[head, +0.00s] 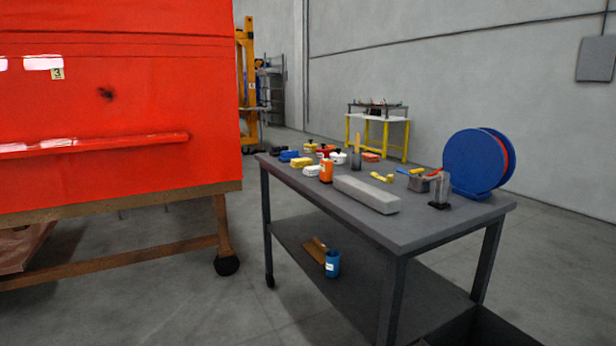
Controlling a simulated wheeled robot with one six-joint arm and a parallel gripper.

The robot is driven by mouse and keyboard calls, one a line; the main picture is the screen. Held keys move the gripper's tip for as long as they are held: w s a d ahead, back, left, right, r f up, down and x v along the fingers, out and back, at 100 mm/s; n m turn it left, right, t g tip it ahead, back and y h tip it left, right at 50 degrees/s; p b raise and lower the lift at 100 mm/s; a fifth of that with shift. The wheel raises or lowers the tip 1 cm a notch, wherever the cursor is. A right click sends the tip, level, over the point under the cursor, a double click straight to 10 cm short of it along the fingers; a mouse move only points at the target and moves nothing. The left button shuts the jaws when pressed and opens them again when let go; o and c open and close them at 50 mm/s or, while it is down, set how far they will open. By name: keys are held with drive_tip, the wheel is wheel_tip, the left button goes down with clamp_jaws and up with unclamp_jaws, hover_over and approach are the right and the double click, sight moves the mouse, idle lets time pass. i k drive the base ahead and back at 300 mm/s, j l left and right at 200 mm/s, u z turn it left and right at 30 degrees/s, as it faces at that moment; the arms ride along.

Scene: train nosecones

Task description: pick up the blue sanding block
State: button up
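A small blue block (289,156), which looks like the blue sanding block, lies near the far left corner of the grey work table (440,230). It sits just behind a yellow block (301,162). It is small in the picture, so its exact shape is hard to tell. My gripper is not in view.
A long grey bar (366,194), an orange bottle (326,171) and blue discs (474,161) stand on the table. A blue can (332,263) is on its lower shelf. A large red nosecone (120,100) on a wheeled wooden frame stands left; floor shows between.

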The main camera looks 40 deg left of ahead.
sight(286, 156)
drive_tip(key=i+j+u, duration=0.1)
drive_tip(key=u, duration=0.9)
drive_tip(key=k+u, duration=0.1)
drive_tip(key=u, duration=1.4)
drive_tip(key=i+z, duration=0.2)
drive_tip(key=z, duration=0.5)
drive_tip(key=i+j+z, duration=0.3)
drive_tip(key=i, duration=0.35)
drive_tip(key=i+j+z, duration=0.35)
drive_tip(key=i+j, duration=0.15)
drive_tip(key=i, duration=0.05)
